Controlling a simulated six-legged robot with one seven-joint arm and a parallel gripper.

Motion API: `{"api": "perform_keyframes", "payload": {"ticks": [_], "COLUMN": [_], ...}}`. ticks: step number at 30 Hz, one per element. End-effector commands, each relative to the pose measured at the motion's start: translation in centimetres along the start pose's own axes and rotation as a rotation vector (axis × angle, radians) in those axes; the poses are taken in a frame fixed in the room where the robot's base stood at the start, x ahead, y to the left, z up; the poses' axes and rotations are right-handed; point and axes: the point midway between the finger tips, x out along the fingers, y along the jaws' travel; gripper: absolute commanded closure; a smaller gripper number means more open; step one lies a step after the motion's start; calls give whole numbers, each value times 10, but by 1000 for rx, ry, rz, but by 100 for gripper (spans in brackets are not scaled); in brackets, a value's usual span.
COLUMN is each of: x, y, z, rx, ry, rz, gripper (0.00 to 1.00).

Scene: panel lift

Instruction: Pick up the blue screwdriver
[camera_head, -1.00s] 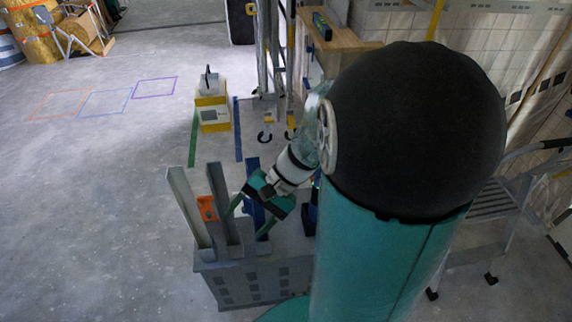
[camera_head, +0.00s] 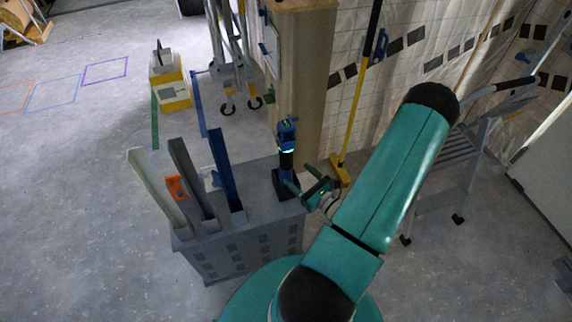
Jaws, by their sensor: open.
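The blue screwdriver (camera_head: 287,134) looks like a cordless power driver with a blue head, a dark grip and a wide dark foot. It stands upright on the right part of the grey cart top (camera_head: 262,177). My gripper (camera_head: 300,178) is open and empty. I cannot tell whether a finger touches the tool.
Upright channels in light grey, dark grey and blue (camera_head: 222,165) stand left on the cart, with an orange tool (camera_head: 177,188) between them. A wooden cabinet (camera_head: 305,75) stands behind. A yellow-handled broom (camera_head: 352,110) leans at the wall. A step ladder (camera_head: 470,150) is at right.

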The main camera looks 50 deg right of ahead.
Motion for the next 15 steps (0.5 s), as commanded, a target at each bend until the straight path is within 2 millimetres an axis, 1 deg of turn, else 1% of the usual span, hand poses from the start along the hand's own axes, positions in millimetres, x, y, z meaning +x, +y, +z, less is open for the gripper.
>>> {"api": "perform_keyframes", "payload": {"ticks": [1, 3, 5, 7, 11, 15], "x": [-8, -15, -17, -14, 6, 34], "y": [-6, -12, -15, -17, -20, -24], "z": [-10, -19, -23, -25, -25, -25], "rx": [26, 45, 54, 57, 56, 55], "ry": [5, 9, 11, 12, 11, 12], "rz": [-55, -109, -134, -146, -143, -142], "gripper": [32, 32, 32, 32, 32, 32]}}
